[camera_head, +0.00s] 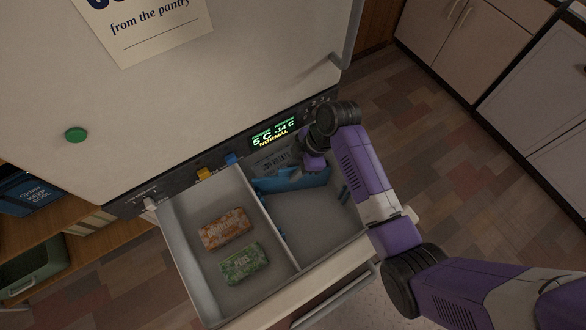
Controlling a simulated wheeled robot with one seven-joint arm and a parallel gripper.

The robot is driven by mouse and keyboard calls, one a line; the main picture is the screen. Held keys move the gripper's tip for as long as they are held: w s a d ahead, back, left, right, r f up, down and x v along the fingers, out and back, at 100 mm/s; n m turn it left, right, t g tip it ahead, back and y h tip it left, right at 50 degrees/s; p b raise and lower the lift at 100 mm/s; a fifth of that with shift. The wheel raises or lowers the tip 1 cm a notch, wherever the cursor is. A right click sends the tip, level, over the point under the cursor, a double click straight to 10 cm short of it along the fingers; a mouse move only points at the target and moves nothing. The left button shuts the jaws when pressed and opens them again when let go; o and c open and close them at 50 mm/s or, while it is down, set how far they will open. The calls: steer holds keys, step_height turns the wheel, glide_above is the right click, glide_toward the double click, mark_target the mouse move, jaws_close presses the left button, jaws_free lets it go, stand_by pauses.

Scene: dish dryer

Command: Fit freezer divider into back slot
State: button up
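The freezer drawer (183,265) is pulled out below the fridge door. A grey wall splits it into a left and a right compartment. The blue divider (304,182) spans the back part of the right compartment (314,213), close to the fridge. I cannot tell whether its ends sit in slots. Blue slot pieces show on the compartment's right wall (344,194) and left wall. My gripper (290,171) is down at the divider's upper edge, from behind. My wrist and the divider hide the fingertips, so their grip is unclear.
Two packets, one orange-brown (226,229) and one green (245,264), lie in the left compartment. A yellow clip (205,174) and a blue clip (232,159) are at the drawer's back edge. The right compartment's front part is empty. Tiled floor is clear at right.

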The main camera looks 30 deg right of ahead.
steer(key=p+v, duration=0.1)
steer(key=v, duration=0.9)
steer(key=shift+d+r, duration=0.2)
steer(key=shift+r, duration=0.15)
steer(key=shift+s, duration=0.15)
steer(key=s+a+f+m+t+h, duration=0.1)
steer(key=s+a+f+m+t, duration=0.1)
steer(key=s+f+m+t, duration=0.3)
steer(key=s+a+f+m+t+h, duration=0.1)
steer(key=s+a+m+h, duration=0.15)
steer(key=s, duration=0.45)
steer(key=s+r+m+t, duration=0.3)
steer(key=s+r, duration=0.4)
steer(key=r, duration=0.4)
steer(key=s+r+m+t, duration=0.3)
steer(key=s+r, duration=0.4)
steer(key=r, duration=0.4)
steer(key=shift+r+t, duration=0.25)
steer(key=shift+t, duration=0.45)
steer(key=shift+d+h, duration=0.15)
steer(key=shift+h, duration=0.1)
